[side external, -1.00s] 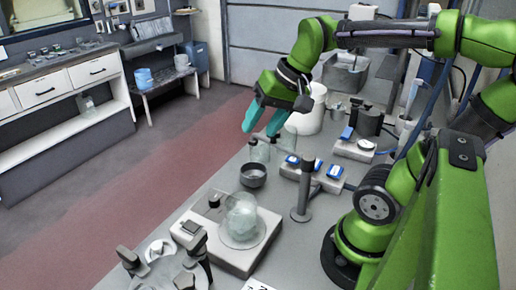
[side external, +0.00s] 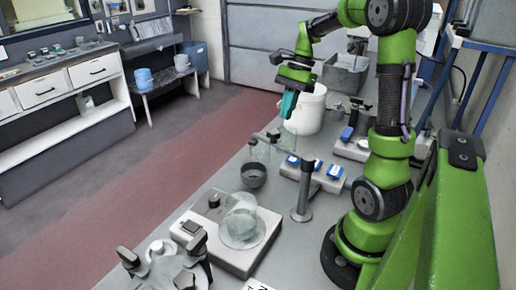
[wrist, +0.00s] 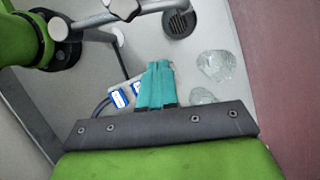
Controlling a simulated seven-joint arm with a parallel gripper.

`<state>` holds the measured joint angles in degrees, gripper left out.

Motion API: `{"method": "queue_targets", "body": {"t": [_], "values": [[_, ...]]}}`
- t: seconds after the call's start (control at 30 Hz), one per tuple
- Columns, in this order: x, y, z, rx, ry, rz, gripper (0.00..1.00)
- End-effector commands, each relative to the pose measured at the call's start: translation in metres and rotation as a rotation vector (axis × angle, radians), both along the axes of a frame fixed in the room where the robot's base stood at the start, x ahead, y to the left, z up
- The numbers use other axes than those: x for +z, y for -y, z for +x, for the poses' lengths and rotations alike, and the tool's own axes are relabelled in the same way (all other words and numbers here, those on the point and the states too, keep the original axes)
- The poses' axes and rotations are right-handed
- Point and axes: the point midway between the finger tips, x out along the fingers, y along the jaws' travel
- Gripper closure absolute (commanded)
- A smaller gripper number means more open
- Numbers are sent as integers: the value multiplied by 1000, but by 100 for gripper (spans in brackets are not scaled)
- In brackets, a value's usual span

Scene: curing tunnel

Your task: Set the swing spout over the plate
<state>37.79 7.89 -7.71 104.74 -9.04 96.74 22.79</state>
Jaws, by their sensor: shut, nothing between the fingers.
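My gripper (side external: 289,106) is above the back of the bench, its teal fingers together and pointing down with nothing between them. The closed fingers also show in the wrist view (wrist: 157,82). A dark upright post (side external: 303,190) stands mid-bench and looks like the swing spout's stand; its outlet is not clear. In the wrist view a pale tube with a dark collar (wrist: 123,8) crosses the top, apart from my fingers. A pale box with a round clear disc and glass vessel (side external: 240,222) stands at the front; I cannot tell whether this disc is the plate.
A dark bowl (side external: 253,175) and clear glassware (side external: 262,148) stand along the bench's left edge. Blue-topped modules (side external: 310,170) sit behind the post. A white bucket (side external: 308,110) is near my gripper. Dark-knobbed fittings surround a white disc (side external: 160,250) at the front.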

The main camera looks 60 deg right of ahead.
Motion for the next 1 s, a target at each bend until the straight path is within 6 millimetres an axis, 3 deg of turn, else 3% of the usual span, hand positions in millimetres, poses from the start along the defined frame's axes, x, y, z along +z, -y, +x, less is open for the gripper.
{"method": "queue_targets", "body": {"t": [0.1,0.2,0.5,1.0], "values": [[-25,-11,2,2,-3,3,100],[-37,-21,5,4,0,1,100],[-34,-52,12,3,2,-2,100],[-34,-55,13,10,1,-1,100]]}}
